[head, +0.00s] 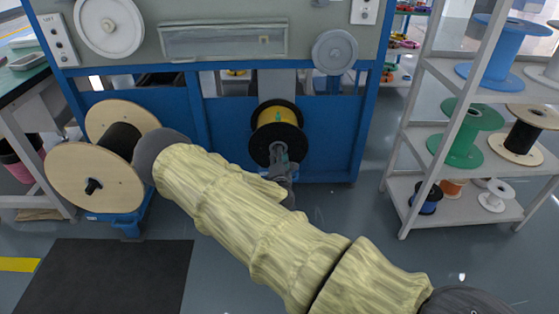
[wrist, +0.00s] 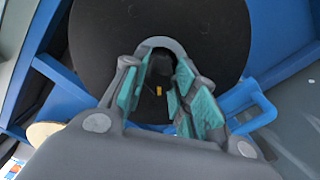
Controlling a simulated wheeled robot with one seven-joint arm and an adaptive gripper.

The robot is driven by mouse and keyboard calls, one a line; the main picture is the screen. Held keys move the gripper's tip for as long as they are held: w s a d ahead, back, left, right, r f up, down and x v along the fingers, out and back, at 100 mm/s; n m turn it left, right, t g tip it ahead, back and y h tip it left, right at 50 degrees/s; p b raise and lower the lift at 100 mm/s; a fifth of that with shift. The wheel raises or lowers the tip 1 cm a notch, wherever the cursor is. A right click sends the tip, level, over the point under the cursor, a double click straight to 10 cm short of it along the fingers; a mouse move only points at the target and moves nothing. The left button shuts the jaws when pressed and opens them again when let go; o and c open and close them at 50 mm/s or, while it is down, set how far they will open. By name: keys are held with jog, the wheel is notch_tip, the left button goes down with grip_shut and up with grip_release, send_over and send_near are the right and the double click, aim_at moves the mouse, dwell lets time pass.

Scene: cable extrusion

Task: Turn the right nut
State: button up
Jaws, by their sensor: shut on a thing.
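The right spool (head: 278,113) has black flanges and yellow cable and is mounted at the front of the blue machine. Its black flange (wrist: 222,35) fills the background of the wrist view. My gripper (head: 279,152) reaches the centre of this flange. In the wrist view my gripper (wrist: 163,72) has its teal-padded fingers on both sides of a dark nut (wrist: 159,68) with a small yellow mark below it. The fingers are shut on this nut, though the contact is partly hidden. In the head view the gripper covers the nut.
A wooden-flanged spool (head: 82,178) with black cable stands at the left of the machine (head: 225,130). A white shelf (head: 465,212) with several spools stands at the right. A dark mat (head: 105,280) lies on the floor. Floor between machine and shelf is clear.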

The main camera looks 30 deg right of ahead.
jog(key=shift+f+n, duration=0.1)
jog(key=shift+n, duration=0.4)
jog(key=o, duration=1)
jog(key=v, duration=1.2)
